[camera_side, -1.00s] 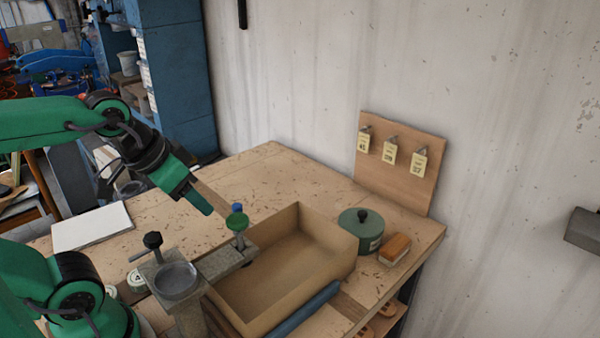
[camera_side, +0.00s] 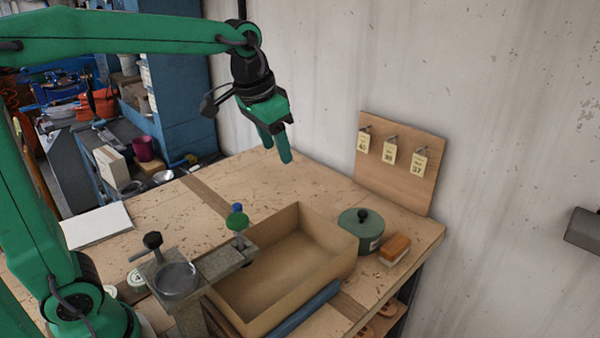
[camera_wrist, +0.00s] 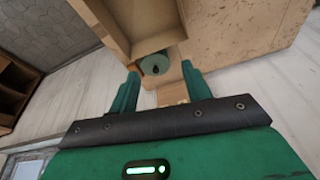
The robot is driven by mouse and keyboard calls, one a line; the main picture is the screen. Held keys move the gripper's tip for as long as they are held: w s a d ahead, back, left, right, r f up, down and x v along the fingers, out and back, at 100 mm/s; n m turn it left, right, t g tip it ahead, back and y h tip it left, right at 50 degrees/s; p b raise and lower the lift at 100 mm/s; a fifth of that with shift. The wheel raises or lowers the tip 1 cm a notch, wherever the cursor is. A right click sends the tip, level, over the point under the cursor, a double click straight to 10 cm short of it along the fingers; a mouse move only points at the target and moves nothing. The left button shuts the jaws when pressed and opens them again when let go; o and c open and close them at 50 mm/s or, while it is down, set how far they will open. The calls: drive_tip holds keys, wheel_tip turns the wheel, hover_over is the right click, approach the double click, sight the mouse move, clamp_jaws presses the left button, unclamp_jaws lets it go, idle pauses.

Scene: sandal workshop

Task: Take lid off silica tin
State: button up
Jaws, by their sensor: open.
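The silica tin (camera_side: 359,239) is a round grey-green tin with a label on its side. Its lid (camera_side: 350,217) sits on top with a dark knob in the middle. The tin stands on the bench to the right of the open cardboard box. In the wrist view the tin (camera_wrist: 155,64) shows between the two fingers, farther off. My gripper (camera_side: 276,158) is open and empty, pointing down in the air above the back of the bench, up and left of the tin. It also shows in the wrist view (camera_wrist: 160,86).
An open cardboard box (camera_side: 228,304) lies just left of the tin. An orange-topped brush or block (camera_side: 396,248) sits right of it. A board with tags (camera_side: 425,190) leans on the wall behind. A clamp stand with a dish (camera_side: 176,279) is at front left. The bench's back is clear.

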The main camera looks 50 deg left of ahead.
drive_tip(key=w+d+f+m+g, duration=0.1)
drive_tip(key=w+d+f, duration=0.1)
drive_tip(key=w, duration=0.4)
drive_tip(key=w+d+f+g, duration=0.1)
drive_tip(key=w+d+f, duration=0.15)
drive_tip(key=w, duration=0.35)
drive_tip(key=m+g, duration=0.1)
drive_tip(key=m, duration=0.1)
hover_over(361, 212)
wheel_tip(361, 212, down, 10)
drive_tip(key=shift+r, duration=0.25)
drive_tip(key=shift+w+d+f, duration=0.15)
drive_tip(key=shift+f, duration=0.15)
drive_tip(key=shift+f, duration=1.3)
drive_tip(key=shift+f, duration=0.1)
drive_tip(key=shift+f, duration=2.5)
drive_tip(key=shift+c, duration=0.2)
